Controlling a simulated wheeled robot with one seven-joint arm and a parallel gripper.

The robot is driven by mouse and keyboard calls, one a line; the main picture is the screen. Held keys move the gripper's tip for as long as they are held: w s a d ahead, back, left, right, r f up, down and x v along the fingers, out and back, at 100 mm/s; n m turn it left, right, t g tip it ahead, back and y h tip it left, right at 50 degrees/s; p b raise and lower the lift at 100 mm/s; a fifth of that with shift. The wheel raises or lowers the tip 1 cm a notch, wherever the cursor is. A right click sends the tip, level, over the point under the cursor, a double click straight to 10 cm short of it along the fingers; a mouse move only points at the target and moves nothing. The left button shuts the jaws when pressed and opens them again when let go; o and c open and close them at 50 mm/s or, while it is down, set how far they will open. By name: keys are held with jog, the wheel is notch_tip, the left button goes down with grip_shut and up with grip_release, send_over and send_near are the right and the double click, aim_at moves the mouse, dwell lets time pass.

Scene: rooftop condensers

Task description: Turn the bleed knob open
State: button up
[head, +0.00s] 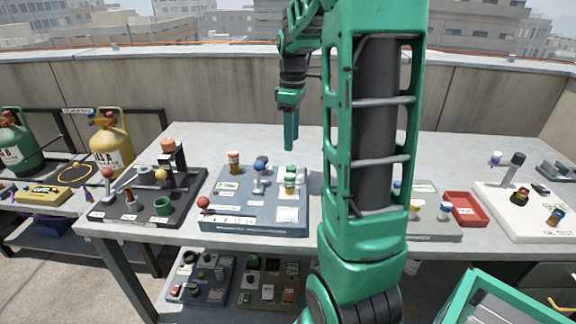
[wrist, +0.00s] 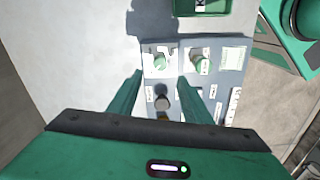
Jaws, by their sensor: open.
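A blue-grey panel (head: 235,215) lies on the table, left of my arm in the head view. The labels are too small to read, so I cannot tell which is the bleed knob. My gripper (head: 291,138) points down above the panel's back edge. In the wrist view its fingers (wrist: 161,76) are apart, with nothing visibly held. Two green knobs (wrist: 161,61) (wrist: 200,66) and a grey round knob (wrist: 162,102) show beyond and between them.
A dark tray (head: 100,213) with a green cup stands left of the panel. A red tray (head: 467,209) and a white oil test board (head: 510,222) lie to the right. My arm hides the table's middle. A concrete parapet (head: 200,90) runs behind.

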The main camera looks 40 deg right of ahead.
aim_at(291, 167)
notch_tip(291, 167, down, 10)
jog(key=shift+r, duration=0.1)
dwell(0.4)
jog(key=shift+a, duration=0.1)
jog(key=c, duration=1.1)
